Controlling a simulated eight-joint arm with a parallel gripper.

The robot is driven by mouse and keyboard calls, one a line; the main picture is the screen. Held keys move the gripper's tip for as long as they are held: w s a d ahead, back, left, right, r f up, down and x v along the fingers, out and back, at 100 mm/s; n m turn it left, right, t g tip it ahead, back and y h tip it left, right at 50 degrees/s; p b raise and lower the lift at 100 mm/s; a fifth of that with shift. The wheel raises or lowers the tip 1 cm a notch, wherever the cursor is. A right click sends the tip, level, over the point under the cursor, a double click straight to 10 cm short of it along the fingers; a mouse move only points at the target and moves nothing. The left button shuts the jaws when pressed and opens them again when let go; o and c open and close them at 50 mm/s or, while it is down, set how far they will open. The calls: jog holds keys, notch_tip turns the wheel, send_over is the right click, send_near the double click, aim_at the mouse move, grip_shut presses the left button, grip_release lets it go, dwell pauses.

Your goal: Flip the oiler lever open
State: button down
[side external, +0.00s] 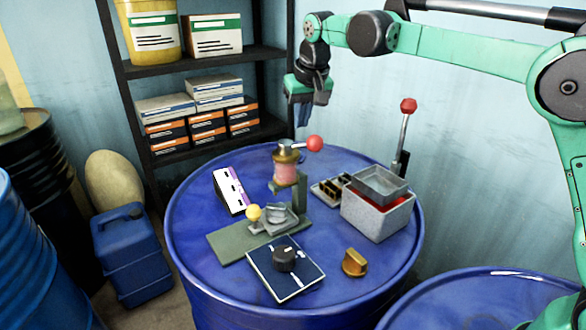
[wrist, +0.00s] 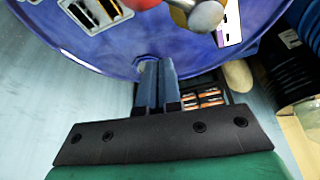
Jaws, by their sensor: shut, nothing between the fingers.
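The oiler (side external: 286,172) stands on a green bracket on the blue drum top in the side view. It has a brass cap and a pinkish glass body. Its lever sticks out sideways to the right, ending in a red ball (side external: 314,143). In the wrist view the red ball (wrist: 141,4) and the rounded metal top of the oiler (wrist: 206,16) are cut off by the upper edge. My gripper (side external: 301,118) is above and behind the oiler, apart from it, fingers pointing down. In the wrist view my gripper's fingers (wrist: 158,64) are together and empty.
A grey box with a tray (side external: 378,215) and an upright red-knobbed lever (side external: 406,125) stand right of the oiler. A dial panel (side external: 285,272), a brass knob (side external: 354,262) and a white-purple box (side external: 230,191) are also on the drum. Shelves (side external: 190,65) stand behind.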

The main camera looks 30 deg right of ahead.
aim_at(306, 144)
jog(key=shift+s+a+f, duration=0.15)
jog(key=shift+s+a, duration=0.05)
jog(key=shift+s, duration=0.65)
jog(key=shift+s+a+f, duration=0.15)
jog(key=shift+s, duration=0.65)
jog(key=shift+s+a+m+h, duration=0.15)
jog(key=shift+s+m+h, duration=0.05)
jog(key=shift+m, duration=0.35)
jog(key=shift+s+a+m+h, duration=0.1)
jog(key=shift+s+m+h, duration=0.1)
jog(key=shift+m, duration=0.35)
jog(key=shift+s+a+m+g, duration=0.2)
jog(key=shift+m+g, duration=0.1)
jog(key=shift+m, duration=0.5)
jog(key=m, duration=0.1)
jog(key=a+m+h, duration=0.1)
jog(key=m, duration=0.1)
jog(key=s+m+g, duration=0.1)
jog(key=m, duration=0.1)
jog(key=shift+a+h, duration=0.35)
jog(key=shift+h, duration=0.05)
jog(key=shift+a+m, duration=0.1)
jog(key=shift+m, duration=0.3)
jog(key=shift+a, duration=0.55)
jog(key=shift+d, duration=0.1)
